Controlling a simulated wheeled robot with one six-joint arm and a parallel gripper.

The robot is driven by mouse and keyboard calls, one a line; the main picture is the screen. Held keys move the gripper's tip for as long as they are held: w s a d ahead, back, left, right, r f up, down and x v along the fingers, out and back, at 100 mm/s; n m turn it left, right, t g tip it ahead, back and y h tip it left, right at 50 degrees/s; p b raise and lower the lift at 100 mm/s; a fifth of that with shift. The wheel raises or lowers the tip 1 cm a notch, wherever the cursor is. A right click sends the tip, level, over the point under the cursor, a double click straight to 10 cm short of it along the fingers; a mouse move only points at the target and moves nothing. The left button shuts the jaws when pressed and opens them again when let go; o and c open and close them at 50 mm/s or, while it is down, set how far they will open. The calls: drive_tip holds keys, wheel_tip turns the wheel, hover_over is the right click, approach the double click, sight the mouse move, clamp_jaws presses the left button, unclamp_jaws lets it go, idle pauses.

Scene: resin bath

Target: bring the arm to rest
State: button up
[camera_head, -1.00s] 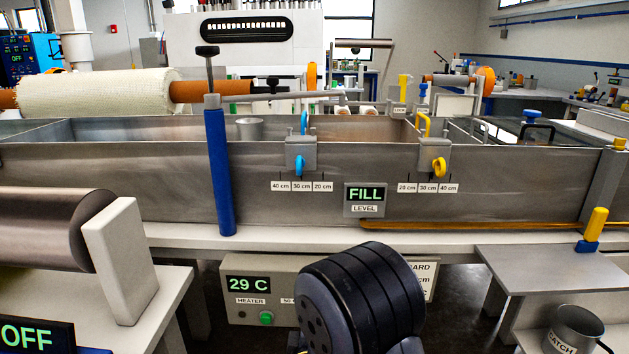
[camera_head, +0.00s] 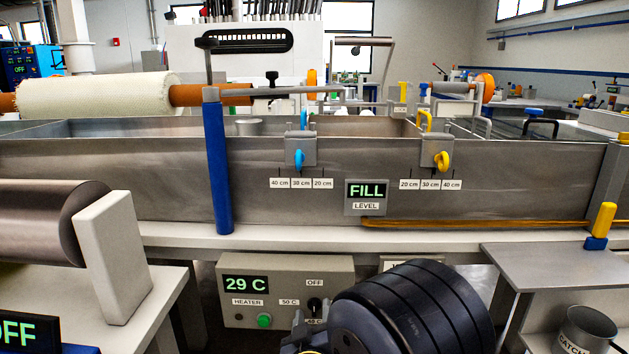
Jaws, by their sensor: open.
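My arm shows at the bottom centre of the head view as a large black ribbed joint in front of the heater box. My gripper's fingers are outside the picture, so I cannot see them or anything between them. The long metal resin bath (camera_head: 120,170) stands behind the arm. My arm's visible part is in front of and below the bath's front wall. It appears apart from the bath.
A heater box (camera_head: 264,288) reading 29 C sits under the bath's bench. A metal roller (camera_head: 40,220) with a white end block (camera_head: 112,255) is at left. A grey shelf (camera_head: 560,268) and a catch cup (camera_head: 588,330) are at right. A blue post (camera_head: 219,175) stands before the bath.

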drive_tip(key=m+b, duration=0.2)
drive_tip(key=m, duration=0.3)
drive_tip(key=shift+d+m+b, duration=0.1)
drive_tip(key=shift+m+b, duration=0.2)
drive_tip(key=shift+s, duration=0.7)
